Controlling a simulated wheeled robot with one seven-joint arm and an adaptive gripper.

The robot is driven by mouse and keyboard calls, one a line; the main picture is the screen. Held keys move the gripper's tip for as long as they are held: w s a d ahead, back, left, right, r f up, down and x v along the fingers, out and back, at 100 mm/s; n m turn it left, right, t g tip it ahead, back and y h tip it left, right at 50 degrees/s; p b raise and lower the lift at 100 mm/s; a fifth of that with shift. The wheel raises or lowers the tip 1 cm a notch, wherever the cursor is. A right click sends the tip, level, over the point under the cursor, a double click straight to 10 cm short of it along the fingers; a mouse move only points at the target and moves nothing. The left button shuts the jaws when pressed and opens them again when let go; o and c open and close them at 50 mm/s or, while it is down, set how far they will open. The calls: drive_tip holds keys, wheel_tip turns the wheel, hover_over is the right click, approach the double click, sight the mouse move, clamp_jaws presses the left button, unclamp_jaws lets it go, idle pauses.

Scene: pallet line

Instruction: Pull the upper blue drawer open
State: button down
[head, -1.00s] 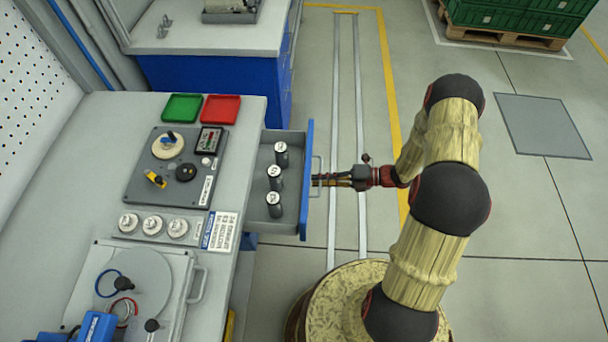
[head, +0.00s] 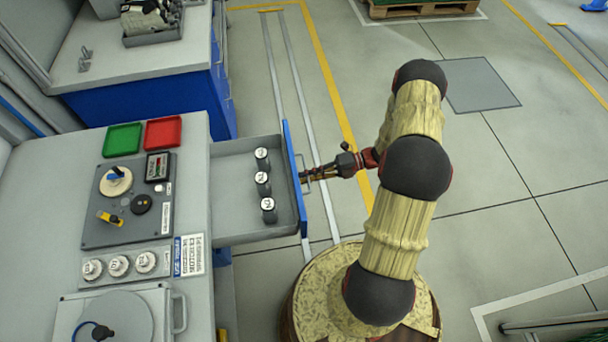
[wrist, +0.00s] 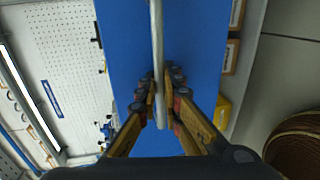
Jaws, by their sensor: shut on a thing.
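The upper blue drawer (head: 233,219) is pulled out from the bench, with its grey inside showing and its blue front on the right. Three dark cylinders with white lettered tops (head: 262,184) stand upright inside it. My gripper (head: 306,177) is at the drawer front, shut on the metal bar handle (head: 307,164). In the wrist view the handle (wrist: 157,40) runs between the fingers of my gripper (wrist: 160,97), against the blue drawer front (wrist: 195,45).
The bench top carries a green tray (head: 122,140), a red tray (head: 163,133) and a grey control panel (head: 105,225). Another blue cabinet (head: 150,110) stands beyond.

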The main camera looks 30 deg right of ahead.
drive_tip(key=c, duration=2.3)
unclamp_jaws()
drive_tip(key=v, duration=1.2)
drive_tip(key=shift+f, duration=0.1)
